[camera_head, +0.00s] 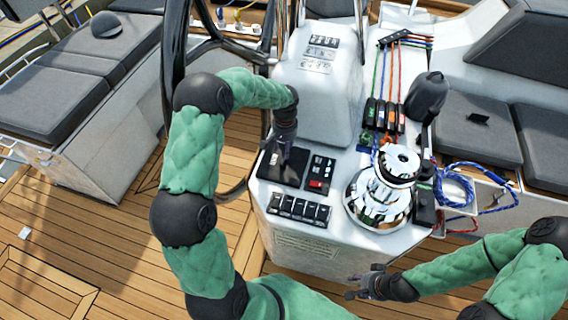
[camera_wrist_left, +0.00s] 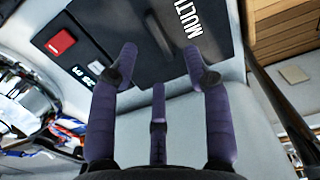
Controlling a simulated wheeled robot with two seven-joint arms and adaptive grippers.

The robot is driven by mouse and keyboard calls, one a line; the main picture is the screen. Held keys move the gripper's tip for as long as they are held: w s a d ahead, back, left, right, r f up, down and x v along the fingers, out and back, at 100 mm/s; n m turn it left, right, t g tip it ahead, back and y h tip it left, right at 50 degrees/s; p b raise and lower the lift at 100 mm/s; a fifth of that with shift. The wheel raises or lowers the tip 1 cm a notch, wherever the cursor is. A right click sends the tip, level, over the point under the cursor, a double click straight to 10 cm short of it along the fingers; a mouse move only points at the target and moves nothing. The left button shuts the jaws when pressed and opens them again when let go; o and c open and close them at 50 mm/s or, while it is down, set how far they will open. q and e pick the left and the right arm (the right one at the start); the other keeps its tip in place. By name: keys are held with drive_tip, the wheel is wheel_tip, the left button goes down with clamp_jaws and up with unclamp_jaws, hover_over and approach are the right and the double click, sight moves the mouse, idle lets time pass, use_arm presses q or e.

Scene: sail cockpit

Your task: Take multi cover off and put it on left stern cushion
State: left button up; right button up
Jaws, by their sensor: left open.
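The multi cover (camera_head: 272,174) is a flat black plate lying on the white console. In the left wrist view the cover (camera_wrist_left: 215,35) carries the white word MULTI and a raised dark handle (camera_wrist_left: 158,32). My left gripper (camera_head: 287,143) is just above the cover. In the left wrist view its purple fingers (camera_wrist_left: 162,68) are spread, with nothing between them, and they overlap the cover's near edge. Contact is unclear. Grey cushions (camera_head: 48,100) lie on the left bench. My right gripper (camera_head: 368,284) hangs low by the console's front; its finger state is unclear.
A red switch (camera_head: 318,183) and a row of black switches (camera_head: 298,210) are beside the cover. A chrome winch (camera_head: 380,198) with ropes stands to the right. The steering wheel (camera_head: 172,50) rises between console and left bench.

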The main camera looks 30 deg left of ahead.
sight(284, 161)
use_arm(q)
wheel_tip(284, 161, down, 6)
drive_tip(key=shift+s+d+r+b, duration=0.1)
drive_tip(key=shift+s+r+b, duration=0.05)
drive_tip(key=shift+b, duration=1)
drive_tip(key=shift+r, duration=0.1)
clamp_jaws()
